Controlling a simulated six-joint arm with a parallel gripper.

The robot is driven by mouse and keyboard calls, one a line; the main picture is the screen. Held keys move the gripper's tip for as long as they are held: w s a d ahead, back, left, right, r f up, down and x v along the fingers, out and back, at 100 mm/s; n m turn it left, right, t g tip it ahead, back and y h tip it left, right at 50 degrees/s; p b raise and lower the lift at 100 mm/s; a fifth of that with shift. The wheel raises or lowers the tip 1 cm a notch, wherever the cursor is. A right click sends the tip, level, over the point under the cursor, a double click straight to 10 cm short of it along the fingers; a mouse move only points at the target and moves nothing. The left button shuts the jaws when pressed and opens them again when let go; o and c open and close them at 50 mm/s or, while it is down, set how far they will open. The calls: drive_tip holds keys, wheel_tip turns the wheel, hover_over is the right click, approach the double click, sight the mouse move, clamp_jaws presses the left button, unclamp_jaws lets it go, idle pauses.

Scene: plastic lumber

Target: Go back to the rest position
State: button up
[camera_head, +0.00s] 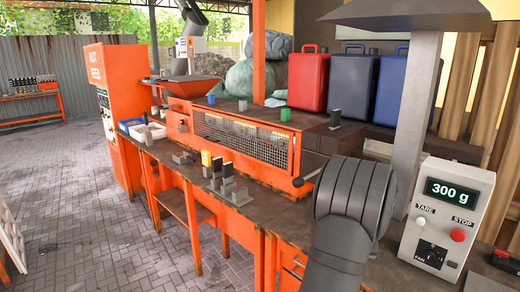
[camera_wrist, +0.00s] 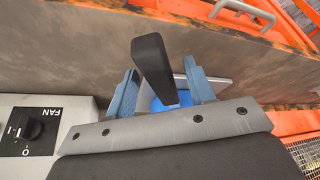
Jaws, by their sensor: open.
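My gripper (camera_wrist: 161,72) shows in the wrist view with its two blue fingers apart. A black upright block or handle (camera_wrist: 150,58) appears between the fingers. I cannot tell whether it touches them. A blue patch and a thin grey bar show behind it. In the head view my grey arm stands in the right foreground, over the near end of the workbench (camera_head: 290,222). The fingers are hidden there.
A white control box (camera_head: 445,215) reading 300 g stands right of my arm; its FAN knob (camera_wrist: 33,130) shows in the wrist view. An orange machine with a mesh guard (camera_head: 240,137) stands left. Dark blocks in a grey holder (camera_head: 232,192) sit on the bench. Red and blue canisters stand behind.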

drive_tip(key=shift+x, duration=0.85)
drive_tip(key=shift+r, duration=0.35)
